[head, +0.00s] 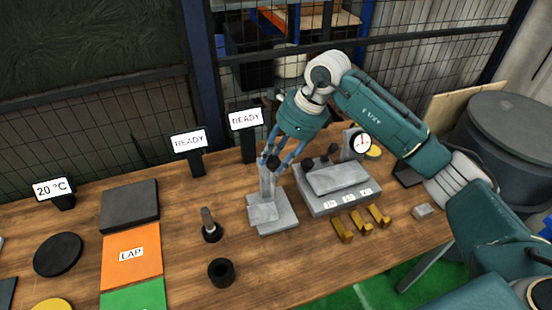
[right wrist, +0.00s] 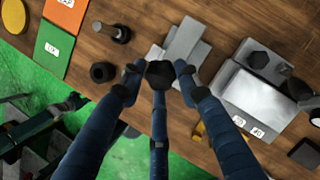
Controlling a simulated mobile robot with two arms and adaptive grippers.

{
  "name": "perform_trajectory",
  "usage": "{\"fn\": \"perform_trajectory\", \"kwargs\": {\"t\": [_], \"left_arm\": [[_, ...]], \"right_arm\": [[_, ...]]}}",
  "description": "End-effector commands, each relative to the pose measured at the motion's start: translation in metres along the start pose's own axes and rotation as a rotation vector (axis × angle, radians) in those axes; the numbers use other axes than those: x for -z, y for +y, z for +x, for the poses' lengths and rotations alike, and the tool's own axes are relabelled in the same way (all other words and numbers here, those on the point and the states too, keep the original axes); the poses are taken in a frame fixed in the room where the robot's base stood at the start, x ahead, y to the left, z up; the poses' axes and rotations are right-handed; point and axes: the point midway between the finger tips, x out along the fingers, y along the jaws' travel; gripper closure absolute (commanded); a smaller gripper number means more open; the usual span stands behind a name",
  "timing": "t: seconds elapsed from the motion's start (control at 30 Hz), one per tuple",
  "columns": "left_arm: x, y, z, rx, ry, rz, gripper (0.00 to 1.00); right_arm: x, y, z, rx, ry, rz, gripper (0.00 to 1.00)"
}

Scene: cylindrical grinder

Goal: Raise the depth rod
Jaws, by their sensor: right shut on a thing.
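The depth rod's black knob (head: 274,162) sits at the top of a grey upright stand (head: 265,187) in the head view. The stand rises from a stepped grey metal block (head: 273,221) on the table. My right gripper (head: 273,157) comes down from above with its blue fingers closed around the knob. In the right wrist view, the fingertips of the right gripper (right wrist: 159,74) meet around the dark knob, with the grey block (right wrist: 187,43) just behind them. The rod itself below the knob is largely hidden, so its height is hard to tell.
A grey fixture (head: 336,180) with a dial gauge (head: 361,143) stands close on the right, with several brass pieces (head: 361,221) in front. A dark pin (head: 210,224) and a black ring (head: 221,272) are on the left. Two READY signs (head: 189,141) stand behind.

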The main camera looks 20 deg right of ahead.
Motion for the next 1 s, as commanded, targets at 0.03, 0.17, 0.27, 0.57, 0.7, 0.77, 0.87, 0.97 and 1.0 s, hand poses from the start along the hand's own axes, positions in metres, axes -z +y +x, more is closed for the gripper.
{"fn": "perform_trajectory", "kwargs": {"t": [0.03, 0.17, 0.27, 0.57, 0.7, 0.77, 0.87, 0.97, 1.0], "left_arm": [[0.000, 0.000, -0.001, 0.000, 0.000, 0.000, 0.60], [0.000, 0.000, -0.001, 0.000, 0.001, -0.001, 0.60], [0.000, 0.000, -0.001, 0.000, 0.000, -0.001, 0.60], [-0.003, -0.001, -0.001, 0.001, -0.003, -0.001, 0.60], [-0.002, 0.000, -0.001, 0.000, -0.003, -0.001, 0.60], [-0.002, 0.000, -0.001, 0.000, -0.003, -0.001, 0.60], [-0.002, 0.000, 0.000, 0.000, -0.003, -0.001, 0.60], [-0.002, 0.000, 0.000, 0.000, -0.003, -0.001, 0.60], [-0.002, 0.000, 0.000, 0.000, -0.002, -0.001, 0.60]], "right_arm": [[-0.007, -0.005, -0.008, 0.018, -0.022, -0.001, 0.64], [-0.006, -0.005, -0.008, 0.017, -0.018, -0.002, 0.51], [-0.005, -0.004, -0.006, 0.013, -0.015, -0.002, 0.51], [-0.004, -0.004, -0.021, 0.014, -0.013, -0.001, 0.51], [-0.004, -0.004, -0.049, 0.016, -0.013, -0.002, 0.51], [-0.004, -0.004, -0.063, 0.017, -0.014, -0.002, 0.51], [-0.004, -0.004, -0.084, 0.017, -0.015, -0.001, 0.51], [-0.004, -0.003, -0.102, 0.017, -0.015, -0.002, 0.51], [-0.004, -0.003, -0.108, 0.016, -0.016, -0.002, 0.51]]}}
